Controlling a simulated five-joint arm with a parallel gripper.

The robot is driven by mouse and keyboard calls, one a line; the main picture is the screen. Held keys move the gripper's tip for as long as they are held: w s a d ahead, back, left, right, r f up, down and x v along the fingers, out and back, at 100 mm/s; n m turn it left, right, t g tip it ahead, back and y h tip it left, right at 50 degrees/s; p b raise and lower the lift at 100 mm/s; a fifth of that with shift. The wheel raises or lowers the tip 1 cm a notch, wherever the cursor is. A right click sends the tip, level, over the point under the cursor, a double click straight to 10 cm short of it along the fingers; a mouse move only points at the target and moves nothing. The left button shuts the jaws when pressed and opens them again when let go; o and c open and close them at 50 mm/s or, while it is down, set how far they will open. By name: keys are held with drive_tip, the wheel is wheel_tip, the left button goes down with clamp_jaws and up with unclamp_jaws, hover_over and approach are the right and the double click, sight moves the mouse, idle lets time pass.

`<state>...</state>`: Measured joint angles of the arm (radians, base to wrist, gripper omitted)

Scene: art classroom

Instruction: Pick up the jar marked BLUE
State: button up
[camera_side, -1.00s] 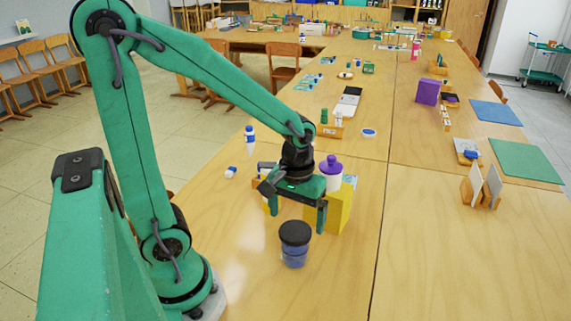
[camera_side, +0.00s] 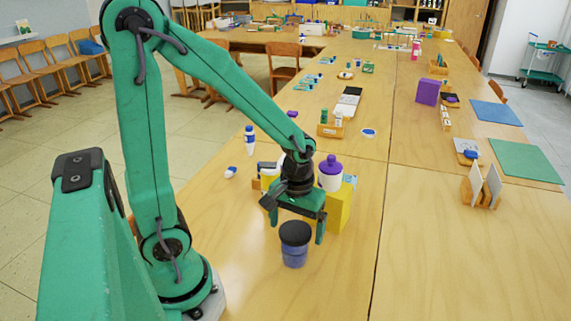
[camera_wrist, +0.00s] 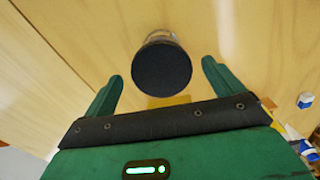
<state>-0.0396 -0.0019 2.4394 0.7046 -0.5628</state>
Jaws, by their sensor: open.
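A clear jar with a black lid and blue contents (camera_side: 294,256) stands upright on the wooden table. I cannot read any marking on it. In the wrist view its round black lid (camera_wrist: 162,68) lies between my fingertips, with a gap on each side. My gripper (camera_side: 296,231) is open and empty, pointing down. In the side view its fingers are on either side of the lid, near lid height. Whether the fingers reach down past the lid is hard to tell.
Close behind my gripper stand a white jar with a purple lid (camera_side: 330,175) and a yellow box (camera_side: 341,207). Other items there are partly hidden by my wrist. A blue-and-white bottle (camera_side: 250,141) stands farther back left. The table in front and right of the jar is clear.

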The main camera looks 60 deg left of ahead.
drive_tip(key=shift+a+f, duration=0.1)
drive_tip(key=shift+f, duration=2.35)
drive_tip(key=c, duration=1.3)
